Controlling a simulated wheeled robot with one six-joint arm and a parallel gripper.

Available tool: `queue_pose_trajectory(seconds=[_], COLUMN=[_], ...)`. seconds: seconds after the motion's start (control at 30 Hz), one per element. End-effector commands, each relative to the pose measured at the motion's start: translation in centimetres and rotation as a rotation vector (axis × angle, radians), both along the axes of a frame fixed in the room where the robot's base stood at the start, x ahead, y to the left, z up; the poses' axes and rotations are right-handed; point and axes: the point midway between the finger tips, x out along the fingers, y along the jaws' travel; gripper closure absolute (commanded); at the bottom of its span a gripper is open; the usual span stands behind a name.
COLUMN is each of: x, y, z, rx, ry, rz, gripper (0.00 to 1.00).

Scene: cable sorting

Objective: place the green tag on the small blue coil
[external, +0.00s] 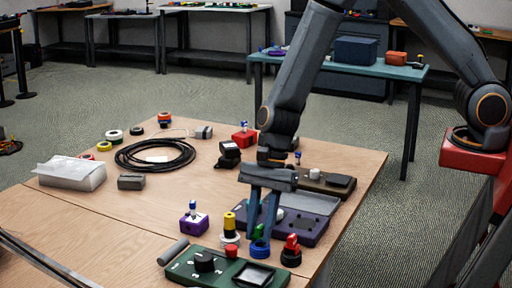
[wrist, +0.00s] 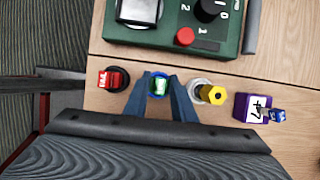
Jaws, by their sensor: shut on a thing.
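The green tag (external: 258,231) is between my gripper's fingertips, directly above the small blue coil (external: 259,248). My gripper (external: 260,236) points down and is shut on the tag. In the wrist view the green tag (wrist: 161,86) appears inside the outline of the blue coil (wrist: 152,93), between the two fingers (wrist: 160,88). Whether the tag touches the coil or is slightly above it, I cannot tell. The fingers hide parts of the coil's sides.
A black coil with a red tag (external: 291,250) is close on the right. A white coil with a yellow tag (external: 229,228) and a purple block (external: 194,222) are on the left. A green control panel (external: 215,264) lies in front. A purple-grey tray (external: 306,211) is behind.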

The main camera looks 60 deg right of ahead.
Motion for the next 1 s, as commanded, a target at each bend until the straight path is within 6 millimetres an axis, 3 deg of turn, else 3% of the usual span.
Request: queue_pose_trajectory(seconds=[0.43, 0.47, 0.53, 0.87, 1.0], x=[0.0, 0.0, 0.0, 0.0, 0.1], y=[0.0, 0.0, 0.0, 0.0, -0.2], z=[-0.8, -0.7, -0.6, -0.5, 0.5], rx=[0.0, 0.0, 0.0, 0.0, 0.002], ry=[0.0, 0.0, 0.0, 0.0, -0.003], rz=[0.0, 0.0, 0.0, 0.001, 0.0], gripper=[0.97, 0.72, 0.6, 0.58, 0.58])
